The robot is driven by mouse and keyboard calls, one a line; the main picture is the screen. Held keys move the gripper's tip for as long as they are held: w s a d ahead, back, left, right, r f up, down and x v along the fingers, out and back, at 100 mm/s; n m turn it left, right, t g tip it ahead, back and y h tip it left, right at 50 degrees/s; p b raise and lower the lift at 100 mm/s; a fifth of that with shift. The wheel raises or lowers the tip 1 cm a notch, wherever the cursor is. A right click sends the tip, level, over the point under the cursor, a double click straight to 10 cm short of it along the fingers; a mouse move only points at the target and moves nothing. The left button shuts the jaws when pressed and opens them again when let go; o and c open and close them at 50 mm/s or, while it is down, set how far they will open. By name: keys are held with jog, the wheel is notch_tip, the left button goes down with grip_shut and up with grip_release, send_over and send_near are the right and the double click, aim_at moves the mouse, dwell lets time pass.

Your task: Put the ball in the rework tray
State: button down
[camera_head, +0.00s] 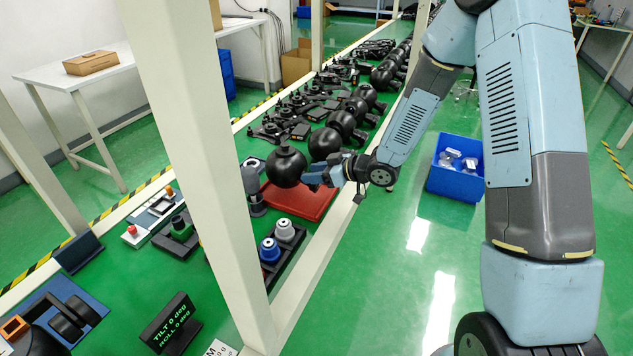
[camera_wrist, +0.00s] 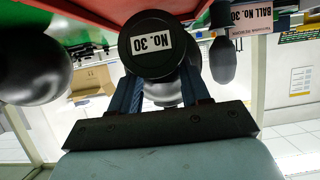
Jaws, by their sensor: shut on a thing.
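The ball (camera_head: 286,168) is a black sphere with a short stem on top. My gripper (camera_head: 314,177) is shut on it from the right in the head view. In the wrist view the held black piece (camera_wrist: 132,62) shows a white "NO. 30" label between my blue fingers (camera_wrist: 160,95). A red tray (camera_head: 308,204) lies below and beside the ball in the head view; it also shows as a red surface in the wrist view (camera_wrist: 85,8). The ball overlaps the tray's back left part in the picture; I cannot tell whether they touch.
A row of black ball units (camera_head: 325,143) stretches behind on the line. A grey tool (camera_head: 252,188) stands close left of the tray. A dark rack with blue and grey knobs (camera_head: 270,250) is in front. White frame posts (camera_head: 195,130) flank the line. A blue bin (camera_head: 455,180) stands right.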

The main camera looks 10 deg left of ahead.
jog(key=shift+f, duration=1.45)
jog(key=shift+f, duration=0.1)
jog(key=c, duration=0.5)
grip_release()
jog(key=v, duration=1.2)
jog(key=shift+d, duration=0.1)
